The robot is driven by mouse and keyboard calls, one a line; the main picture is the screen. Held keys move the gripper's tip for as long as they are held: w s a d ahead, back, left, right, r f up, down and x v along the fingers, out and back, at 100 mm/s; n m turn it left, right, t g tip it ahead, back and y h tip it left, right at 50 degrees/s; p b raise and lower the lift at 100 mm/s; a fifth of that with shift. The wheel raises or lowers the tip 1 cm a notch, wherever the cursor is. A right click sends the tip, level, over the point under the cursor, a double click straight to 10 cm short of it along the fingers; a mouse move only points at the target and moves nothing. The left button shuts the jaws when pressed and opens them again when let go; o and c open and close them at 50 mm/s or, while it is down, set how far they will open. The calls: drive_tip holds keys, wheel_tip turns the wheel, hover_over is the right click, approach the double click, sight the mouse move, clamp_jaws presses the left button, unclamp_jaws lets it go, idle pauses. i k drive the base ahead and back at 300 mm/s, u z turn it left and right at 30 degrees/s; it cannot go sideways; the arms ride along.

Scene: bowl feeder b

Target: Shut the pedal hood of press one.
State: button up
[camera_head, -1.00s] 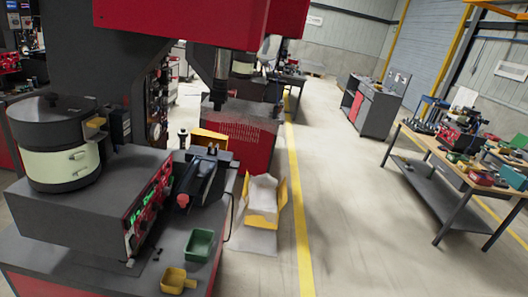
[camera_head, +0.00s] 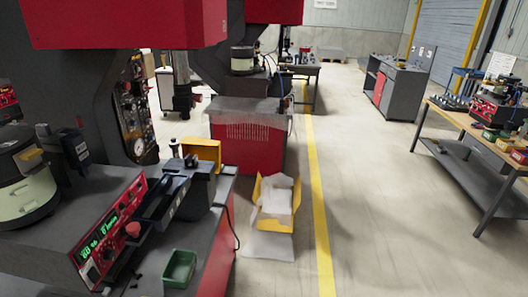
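A yellow open-sided thing (camera_head: 275,203) stands on the floor beside the bench's right side, with raised yellow side flaps and pale, crumpled-looking material in it. It may be the pedal hood, but I cannot tell for sure. A pale sheet (camera_head: 265,246) lies flat in front of it. The press (camera_head: 125,25) nearest me has a red head over the grey bench; I cannot read a number on it. My gripper is not in view.
The bowl feeder (camera_head: 22,178), its control box (camera_head: 85,228) and a green tray (camera_head: 180,268) are on the near bench. A red cabinet (camera_head: 246,140) stands behind. A yellow floor line (camera_head: 318,195) borders the clear aisle; a workbench (camera_head: 470,125) stands right.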

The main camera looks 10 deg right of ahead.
sight(206, 150)
drive_tip(key=z, duration=1.1)
drive_tip(key=i, duration=6.95)
drive_tip(key=u, duration=0.7)
